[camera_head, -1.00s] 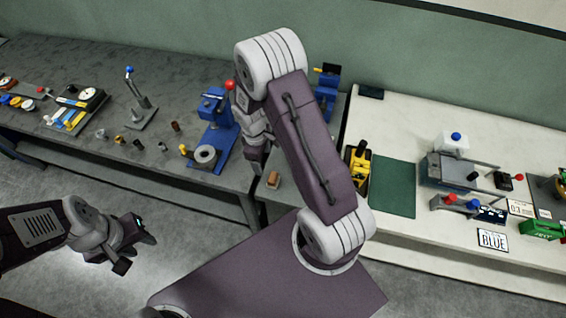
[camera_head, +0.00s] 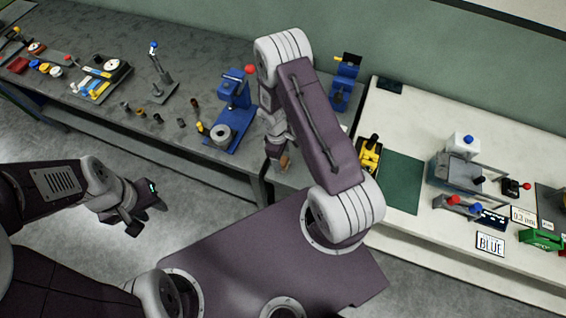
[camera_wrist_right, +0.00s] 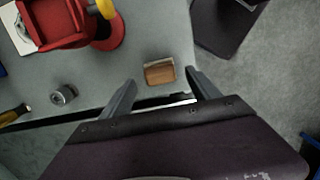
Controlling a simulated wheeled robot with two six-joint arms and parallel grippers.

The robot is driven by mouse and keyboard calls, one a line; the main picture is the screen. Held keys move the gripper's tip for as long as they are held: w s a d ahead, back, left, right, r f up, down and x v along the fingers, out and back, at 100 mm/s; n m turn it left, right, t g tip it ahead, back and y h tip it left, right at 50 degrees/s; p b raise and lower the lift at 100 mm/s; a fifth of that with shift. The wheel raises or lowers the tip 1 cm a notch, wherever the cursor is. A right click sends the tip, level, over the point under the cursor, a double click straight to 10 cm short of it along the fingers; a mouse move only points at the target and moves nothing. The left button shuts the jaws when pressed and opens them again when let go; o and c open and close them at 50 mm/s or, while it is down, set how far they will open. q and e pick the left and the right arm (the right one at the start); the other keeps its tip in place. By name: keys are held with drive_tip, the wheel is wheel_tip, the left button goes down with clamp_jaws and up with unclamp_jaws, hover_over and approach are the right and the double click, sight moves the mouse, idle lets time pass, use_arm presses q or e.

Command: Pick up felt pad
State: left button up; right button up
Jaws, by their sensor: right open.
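A small brown block with a pale edge, which I take to be the felt pad (camera_wrist_right: 159,72), lies on the grey table top in the right wrist view. It also shows at the table's front edge in the head view (camera_head: 284,161), partly hidden by my right gripper. My right gripper (camera_wrist_right: 160,79) is open, with its two fingers apart on either side of the pad's near end; I see no contact. In the head view my right gripper (camera_head: 275,153) is largely hidden by its own arm. My left gripper (camera_head: 150,212) hangs empty over the floor, its fingers apart.
A red device (camera_wrist_right: 62,22) with a yellow handle and a small metal cylinder (camera_wrist_right: 64,94) stand left of the pad. A blue press (camera_head: 232,110) and a yellow tool (camera_head: 369,156) flank the spot in the head view. A green mat (camera_head: 401,183) is clear.

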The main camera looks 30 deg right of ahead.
sight(284, 161)
drive_tip(key=f, duration=0.3)
drive_tip(key=shift+s, duration=0.2)
drive_tip(key=shift+d+f, duration=0.25)
drive_tip(key=shift+a, duration=0.1)
drive_tip(key=c, duration=1.3)
drive_tip(key=shift+c, duration=0.3)
drive_tip(key=shift+r, duration=0.1)
